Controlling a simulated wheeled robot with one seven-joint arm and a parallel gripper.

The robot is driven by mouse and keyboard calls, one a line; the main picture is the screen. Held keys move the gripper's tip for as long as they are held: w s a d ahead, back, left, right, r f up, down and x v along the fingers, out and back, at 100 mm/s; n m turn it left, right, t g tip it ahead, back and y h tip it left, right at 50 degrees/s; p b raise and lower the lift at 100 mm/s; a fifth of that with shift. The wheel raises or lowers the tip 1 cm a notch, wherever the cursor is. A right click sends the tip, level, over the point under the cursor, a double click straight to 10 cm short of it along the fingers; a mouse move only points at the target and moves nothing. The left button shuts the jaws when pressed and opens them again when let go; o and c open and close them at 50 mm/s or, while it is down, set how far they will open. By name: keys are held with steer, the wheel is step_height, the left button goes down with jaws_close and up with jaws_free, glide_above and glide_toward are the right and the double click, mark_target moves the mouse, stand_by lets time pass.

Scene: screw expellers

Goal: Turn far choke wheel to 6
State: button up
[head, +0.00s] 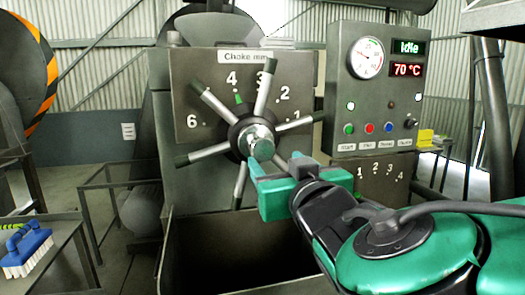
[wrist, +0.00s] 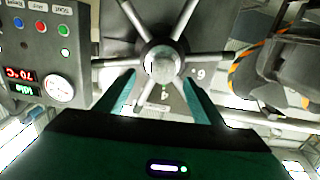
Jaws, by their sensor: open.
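The choke wheel (head: 258,140) is on a grey panel under a "Choke mm" label. It has a round metal hub and several spokes with dark grips. A green pointer (head: 238,98) sits just under the 4 on the dial; the 6 (head: 192,121) is at the left. My gripper (head: 272,175) is open in front of the wheel, at the lower right of the hub. In the wrist view, upside down, the wheel (wrist: 162,62) shows beyond and between the two spread fingers (wrist: 160,92). Whether a finger touches a spoke I cannot tell.
A control box (head: 372,92) with a gauge, "Idle" and 70 °C displays and coloured buttons stands right of the wheel. A blue brush (head: 25,249) lies on a table at the left. An open bin is below the wheel.

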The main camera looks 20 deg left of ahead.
mark_target(263, 151)
steer(key=x, duration=1)
steer(key=shift+a+r, duration=0.25)
steer(key=shift+a, duration=0.2)
steer(key=c, duration=1.4)
steer(key=shift+c, duration=0.5)
steer(key=shift+a, duration=0.1)
